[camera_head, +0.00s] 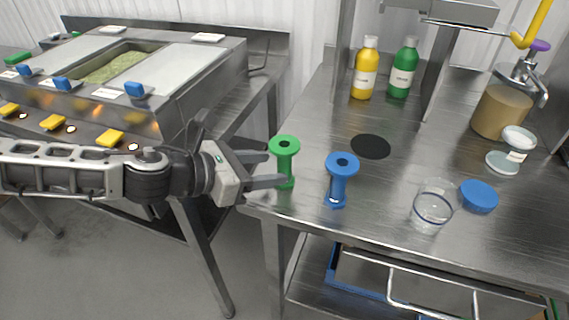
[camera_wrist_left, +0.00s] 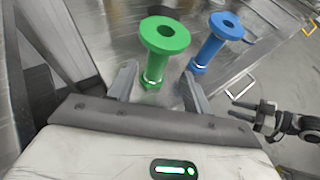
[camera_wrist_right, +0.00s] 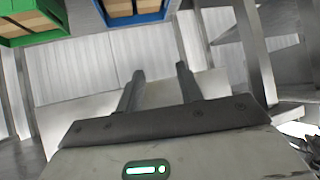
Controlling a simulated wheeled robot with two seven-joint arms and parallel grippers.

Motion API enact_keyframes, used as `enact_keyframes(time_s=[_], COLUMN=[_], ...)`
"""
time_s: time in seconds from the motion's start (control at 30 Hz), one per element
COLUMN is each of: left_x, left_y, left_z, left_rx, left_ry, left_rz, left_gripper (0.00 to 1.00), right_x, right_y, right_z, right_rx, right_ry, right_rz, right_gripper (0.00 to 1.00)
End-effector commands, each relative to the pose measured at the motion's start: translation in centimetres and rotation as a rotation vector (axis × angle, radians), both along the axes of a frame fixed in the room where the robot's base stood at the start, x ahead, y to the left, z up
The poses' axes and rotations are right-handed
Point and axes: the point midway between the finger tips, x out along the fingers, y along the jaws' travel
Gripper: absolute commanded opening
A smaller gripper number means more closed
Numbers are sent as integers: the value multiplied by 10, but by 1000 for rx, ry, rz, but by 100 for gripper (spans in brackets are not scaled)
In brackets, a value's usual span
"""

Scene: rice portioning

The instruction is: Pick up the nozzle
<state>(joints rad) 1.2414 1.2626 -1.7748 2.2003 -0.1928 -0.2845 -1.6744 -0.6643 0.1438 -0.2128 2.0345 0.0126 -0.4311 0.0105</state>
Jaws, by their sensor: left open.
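A green nozzle (camera_head: 284,163) stands upright at the left front edge of the steel table, with a wide flange on top. It also shows in the left wrist view (camera_wrist_left: 157,58). A blue nozzle (camera_head: 339,178) of the same shape stands to its right; it also shows in the left wrist view (camera_wrist_left: 209,52). My left gripper (camera_head: 274,171) is open at the green nozzle, its fingers on either side of the nozzle's body below the flange. Contact cannot be told. My right gripper (camera_wrist_right: 160,88) is open and empty; it is outside the head view.
A clear cup (camera_head: 432,210) and a blue lid (camera_head: 478,196) lie right of the nozzles. Yellow (camera_head: 364,76) and green (camera_head: 403,76) bottles stand behind. A jar with a pump (camera_head: 501,108) is at right. A steel food counter (camera_head: 190,77) stands left, across a gap.

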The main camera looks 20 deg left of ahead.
Motion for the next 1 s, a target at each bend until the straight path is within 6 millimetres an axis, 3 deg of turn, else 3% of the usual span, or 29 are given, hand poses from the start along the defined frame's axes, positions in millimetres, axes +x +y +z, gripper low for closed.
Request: enact_keyframes(time_s=[0.6, 0.87, 1.0], left_x=[49, 51, 51], left_y=[-36, -38, -38], left_z=[-30, -30, -30], left_rx=[-1, -2, -2], left_ry=[1, 1, 1], left_rz=[2, 3, 3], left_gripper=[50, 50, 17], right_x=[2, 3, 2], right_y=[2, 2, 2], right_z=[-1, -1, -1], right_rx=[2, 3, 3], right_ry=[-14, -14, -13], right_rz=[12, 12, 12], right_gripper=[36, 36, 36])
